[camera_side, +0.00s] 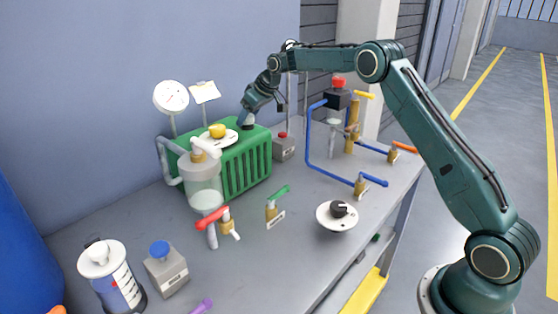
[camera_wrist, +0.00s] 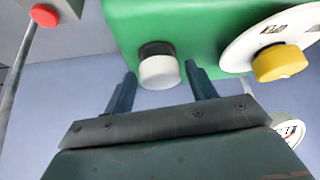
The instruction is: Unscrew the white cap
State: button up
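The white cap (camera_wrist: 160,72) sits on a black collar (camera_wrist: 156,48) on the green box (camera_wrist: 185,14) in the wrist view. My gripper (camera_wrist: 160,70) is open, with one finger to the left of the cap and one to the right. A gap shows between the cap and each finger. In the side view my gripper (camera_side: 247,121) points down at the top of the green box (camera_side: 248,172), near its back right corner. The cap cannot be made out there.
A yellow knob (camera_wrist: 279,62) on a white dial plate is close to the right finger. A grey box with a red button (camera_side: 283,146) stands right of the green box. A clear cylinder (camera_side: 204,186) stands in front of it. Blue pipes (camera_side: 308,136) rise further right.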

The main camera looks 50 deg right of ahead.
jog(key=c, duration=0.7)
jog(key=shift+o, duration=1.3)
jog(key=shift+c, duration=0.7)
jog(key=shift+d+n, duration=0.1)
jog(key=shift+n, duration=0.2)
jog(key=shift+n+g+y, duration=0.3)
jog(key=shift+n+y, duration=0.7)
jog(key=shift+n, duration=0.5)
jog(key=o, duration=0.9)
